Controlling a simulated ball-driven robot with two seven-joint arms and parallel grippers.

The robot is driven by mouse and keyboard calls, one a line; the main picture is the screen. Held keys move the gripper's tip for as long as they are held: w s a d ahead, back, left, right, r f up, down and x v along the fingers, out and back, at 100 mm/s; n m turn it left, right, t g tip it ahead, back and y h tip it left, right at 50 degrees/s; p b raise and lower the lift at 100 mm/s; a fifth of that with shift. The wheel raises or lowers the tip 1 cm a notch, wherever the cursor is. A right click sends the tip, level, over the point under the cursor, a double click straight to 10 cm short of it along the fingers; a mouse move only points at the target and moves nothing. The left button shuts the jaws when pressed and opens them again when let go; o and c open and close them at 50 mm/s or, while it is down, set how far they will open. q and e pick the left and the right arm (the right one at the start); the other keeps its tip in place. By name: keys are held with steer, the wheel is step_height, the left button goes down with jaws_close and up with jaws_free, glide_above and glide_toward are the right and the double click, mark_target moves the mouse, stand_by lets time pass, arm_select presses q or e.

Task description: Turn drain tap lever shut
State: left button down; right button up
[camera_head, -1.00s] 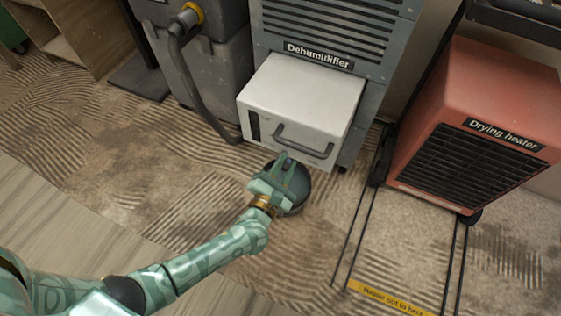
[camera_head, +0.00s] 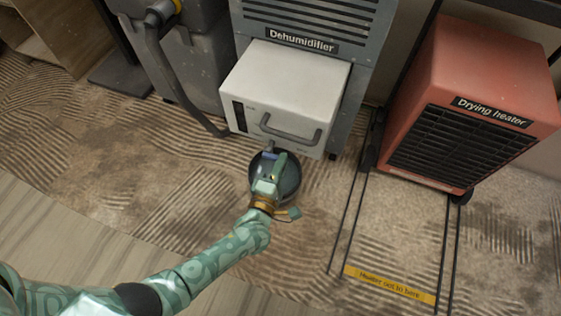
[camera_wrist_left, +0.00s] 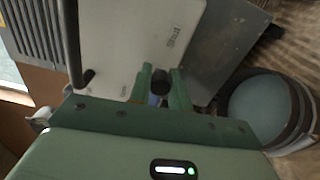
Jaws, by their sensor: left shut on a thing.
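The dehumidifier (camera_head: 345,30) has a white tank box (camera_head: 285,85) on its front with a grey handle (camera_head: 290,132). My left gripper (camera_head: 275,160) is just below the lower front edge of the box. In the left wrist view my two green fingers (camera_wrist_left: 160,88) are shut on the drain tap lever, a small dark piece with a bluish part (camera_wrist_left: 153,99) between them. The fingers hide most of the tap. Lettering (camera_wrist_left: 173,36) that seems to read "Shut" is on the white face beside it. My right gripper is not in view.
A dark round bucket (camera_head: 290,185) stands on the floor under the tap, partly behind my gripper. A red drying heater (camera_head: 480,100) stands at the right, with black rails and a yellow floor strip (camera_head: 390,284). A grey hose (camera_head: 170,75) hangs at the left. The front carpet is clear.

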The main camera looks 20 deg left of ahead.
arm_select(q)
steer(key=shift+f+m, duration=0.3)
steer(key=shift+m, duration=0.2)
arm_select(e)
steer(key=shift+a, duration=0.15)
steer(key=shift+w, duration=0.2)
arm_select(q)
steer(key=c, duration=1.3)
jaws_free()
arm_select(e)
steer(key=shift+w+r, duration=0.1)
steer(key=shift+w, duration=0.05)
arm_select(q)
steer(key=shift+s, duration=0.1)
steer(key=shift+s, duration=0.3)
steer(key=s+p, duration=0.4)
steer(key=s, duration=1.1)
steer(key=shift+s+a+p, duration=0.25)
steer(key=shift+s+p, duration=0.05)
steer(key=shift+p, duration=0.1)
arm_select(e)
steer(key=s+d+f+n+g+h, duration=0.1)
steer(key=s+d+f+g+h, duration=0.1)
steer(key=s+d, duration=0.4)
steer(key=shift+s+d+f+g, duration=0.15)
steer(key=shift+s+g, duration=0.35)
